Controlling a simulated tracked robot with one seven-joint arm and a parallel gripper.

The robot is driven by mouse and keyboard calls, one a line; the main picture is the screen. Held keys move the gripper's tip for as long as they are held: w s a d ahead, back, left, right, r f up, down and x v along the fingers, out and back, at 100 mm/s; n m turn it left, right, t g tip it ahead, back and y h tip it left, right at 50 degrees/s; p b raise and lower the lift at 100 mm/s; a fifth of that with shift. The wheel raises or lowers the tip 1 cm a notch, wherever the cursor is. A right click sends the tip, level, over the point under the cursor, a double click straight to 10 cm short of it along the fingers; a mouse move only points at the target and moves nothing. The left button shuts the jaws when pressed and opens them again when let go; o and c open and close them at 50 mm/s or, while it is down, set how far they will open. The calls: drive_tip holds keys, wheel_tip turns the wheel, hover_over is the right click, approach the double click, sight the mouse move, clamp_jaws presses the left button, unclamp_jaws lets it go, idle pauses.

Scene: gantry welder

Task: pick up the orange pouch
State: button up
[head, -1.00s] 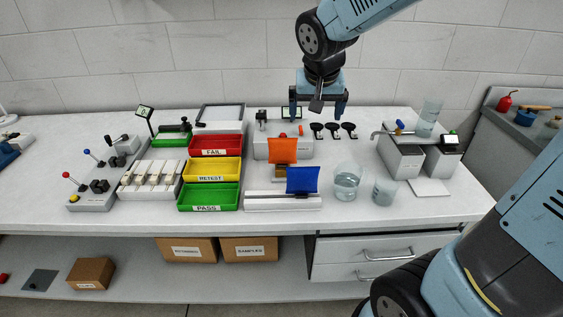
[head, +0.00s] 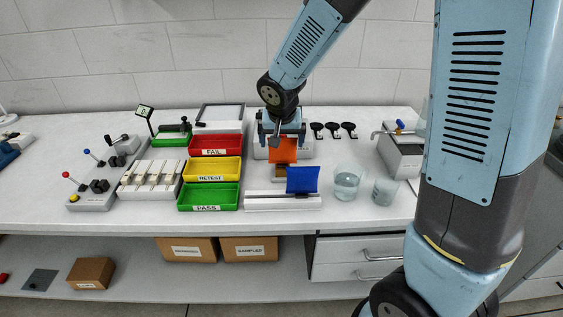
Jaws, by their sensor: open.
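The orange pouch (head: 283,152) stands upright near the middle of the bench, in front of the white welder unit. My gripper (head: 281,141) points down at the pouch's top edge, with its dark fingers spread to either side. Part of the gripper covers the upper part of the pouch, and I cannot tell whether any finger touches it. The gripper is open. A blue pouch (head: 302,180) stands just in front and to the right, on a white rail-like base (head: 266,201).
Red, yellow and green trays (head: 209,197) lie to the left. Two clear beakers (head: 347,182) stand to the right. Black knobs (head: 333,130) are right of the gripper. My arm hides much of the bench's right end.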

sight(282, 150)
drive_tip(key=shift+x, duration=3.15)
drive_tip(key=shift+d, duration=0.1)
drive_tip(key=c, duration=0.7)
drive_tip(key=shift+r, duration=0.1)
